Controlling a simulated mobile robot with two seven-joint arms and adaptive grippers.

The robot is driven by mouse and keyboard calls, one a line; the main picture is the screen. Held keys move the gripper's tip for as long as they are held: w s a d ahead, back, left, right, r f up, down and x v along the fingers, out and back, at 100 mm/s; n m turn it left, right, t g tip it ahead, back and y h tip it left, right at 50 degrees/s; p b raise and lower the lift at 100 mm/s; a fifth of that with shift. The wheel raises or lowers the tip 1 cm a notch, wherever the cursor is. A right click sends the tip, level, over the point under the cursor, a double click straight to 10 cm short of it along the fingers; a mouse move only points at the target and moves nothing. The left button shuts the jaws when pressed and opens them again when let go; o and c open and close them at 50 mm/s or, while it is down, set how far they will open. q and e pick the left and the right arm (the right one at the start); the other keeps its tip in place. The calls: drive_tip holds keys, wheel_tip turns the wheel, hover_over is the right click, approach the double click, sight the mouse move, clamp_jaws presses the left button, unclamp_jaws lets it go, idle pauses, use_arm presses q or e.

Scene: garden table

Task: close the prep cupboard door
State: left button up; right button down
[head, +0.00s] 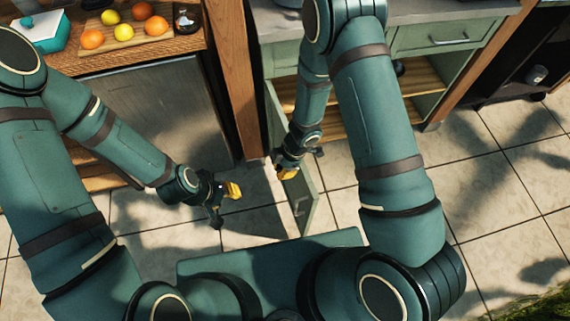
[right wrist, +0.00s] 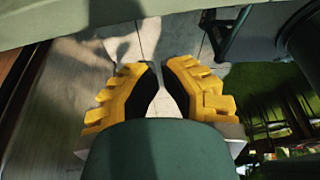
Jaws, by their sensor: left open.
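The prep cupboard is a sage-green unit under a grey top; its wooden inside (head: 425,78) shows at the upper middle. Its green door (head: 309,205) stands open, swung out towards me from the left side of the opening, with a metal handle (head: 299,206) near its free end. My right gripper (head: 293,170) is at the door's upper edge, and the arm hides part of the door; contact cannot be told. In the right wrist view its yellow fingers (right wrist: 162,92) stand apart with floor between them. My left gripper (head: 226,204) is open and empty, left of the door.
A wooden counter with a fruit board (head: 125,33) and a teal box (head: 42,32) stands at the upper left, beside a wooden post (head: 232,75). A closed drawer (head: 435,36) is above the cupboard opening. Tiled floor (head: 500,175) is clear at right.

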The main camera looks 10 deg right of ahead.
drive_tip(key=shift+w+d+r, duration=0.1)
drive_tip(key=shift+w+d, duration=0.1)
drive_tip(key=shift+d, duration=0.75)
drive_tip(key=shift+w+d+r, duration=0.1)
drive_tip(key=shift+w+d, duration=0.05)
drive_tip(key=shift+d, duration=0.75)
drive_tip(key=shift+d, duration=0.1)
